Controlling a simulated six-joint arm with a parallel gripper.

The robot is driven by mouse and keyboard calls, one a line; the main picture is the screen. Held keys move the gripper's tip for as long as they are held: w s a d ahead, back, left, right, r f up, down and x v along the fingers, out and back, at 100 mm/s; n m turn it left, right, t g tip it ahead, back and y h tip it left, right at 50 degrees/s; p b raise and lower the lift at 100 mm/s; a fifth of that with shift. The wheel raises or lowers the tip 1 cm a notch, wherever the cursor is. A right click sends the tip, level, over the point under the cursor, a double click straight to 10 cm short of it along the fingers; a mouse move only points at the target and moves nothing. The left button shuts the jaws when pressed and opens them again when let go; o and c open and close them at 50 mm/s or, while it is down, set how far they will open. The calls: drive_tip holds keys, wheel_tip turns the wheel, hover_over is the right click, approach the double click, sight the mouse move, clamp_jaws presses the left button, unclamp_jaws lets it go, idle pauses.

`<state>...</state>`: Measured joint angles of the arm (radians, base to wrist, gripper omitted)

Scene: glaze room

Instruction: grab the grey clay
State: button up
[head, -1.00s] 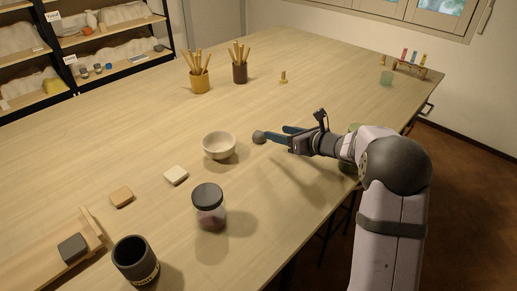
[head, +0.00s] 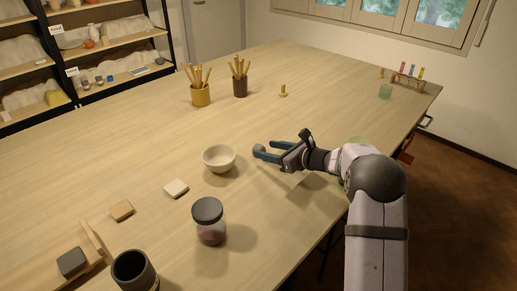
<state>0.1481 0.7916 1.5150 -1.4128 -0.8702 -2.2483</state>
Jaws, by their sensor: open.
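In the head view the small round grey lump, which looks like the grey clay (head: 259,149), shows only as a small patch at my fingertips, to the right of the white bowl (head: 219,159). My gripper (head: 267,151) is open, with its blue fingers low over the table and pointing left. The fingers cover most of the lump, and I cannot tell whether they touch it. A dark grey block (head: 72,262) with rounded edges lies on a wooden board at the lower left, far from my gripper.
A dark-lidded jar (head: 209,222) stands in front of the bowl. A pale block (head: 176,188), a tan block (head: 121,210) and a dark cup (head: 133,272) are further left. Tool pots (head: 200,94) stand behind. The table right of the bowl's back is clear.

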sight(258, 146)
drive_tip(key=shift+p+x, duration=0.7)
drive_tip(key=shift+x, duration=1.2)
drive_tip(key=shift+w+d+r, duration=0.1)
drive_tip(key=shift+c, duration=0.6)
drive_tip(key=c, duration=1)
drive_tip(key=shift+r, duration=0.15)
